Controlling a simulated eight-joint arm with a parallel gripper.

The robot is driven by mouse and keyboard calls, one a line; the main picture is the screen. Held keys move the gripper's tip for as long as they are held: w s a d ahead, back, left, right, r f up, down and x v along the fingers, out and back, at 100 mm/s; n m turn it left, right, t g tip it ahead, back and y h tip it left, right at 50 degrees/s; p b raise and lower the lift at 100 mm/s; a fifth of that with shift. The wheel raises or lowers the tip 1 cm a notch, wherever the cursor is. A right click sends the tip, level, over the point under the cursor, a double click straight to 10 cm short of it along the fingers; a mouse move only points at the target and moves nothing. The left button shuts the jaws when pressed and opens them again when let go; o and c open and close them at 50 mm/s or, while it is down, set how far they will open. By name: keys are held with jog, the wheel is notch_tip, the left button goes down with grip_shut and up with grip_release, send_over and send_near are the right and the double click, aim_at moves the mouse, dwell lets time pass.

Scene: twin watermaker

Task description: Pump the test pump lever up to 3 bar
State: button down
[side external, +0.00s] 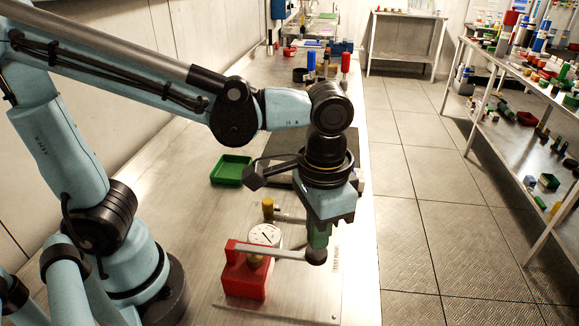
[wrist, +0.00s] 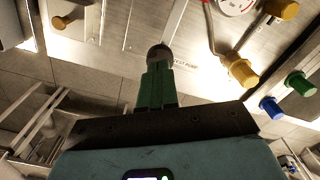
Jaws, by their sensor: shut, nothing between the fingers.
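The test pump has a red body (side external: 245,275) on a metal plate at the front of the bench. A round white gauge (side external: 264,235) stands by it; its needle is too small to read. The pale lever (side external: 277,253) runs nearly level to the right and ends in a dark knob (side external: 316,257). My gripper (side external: 318,245) points down with green fingers shut, right over the knob. In the wrist view my fingertips (wrist: 158,68) meet the dark knob (wrist: 159,54) in the picture; I cannot tell whether they touch. Part of the gauge (wrist: 236,5) shows at the top edge.
A yellow knob (side external: 268,207) stands behind the gauge, near my wrist. A green tray (side external: 231,169) lies farther back on the bench. Blue and red bottles stand beyond it. The bench's right edge is close to the lever end, with open floor (side external: 425,230) beyond.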

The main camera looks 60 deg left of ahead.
aim_at(317, 252)
jog(key=shift+f, duration=2.35)
jog(key=shift+r, duration=2.45)
jog(key=shift+f, duration=2.5)
jog(key=shift+r, duration=2.5)
jog(key=shift+f, duration=0.15)
notch_tip(317, 252, up, 6)
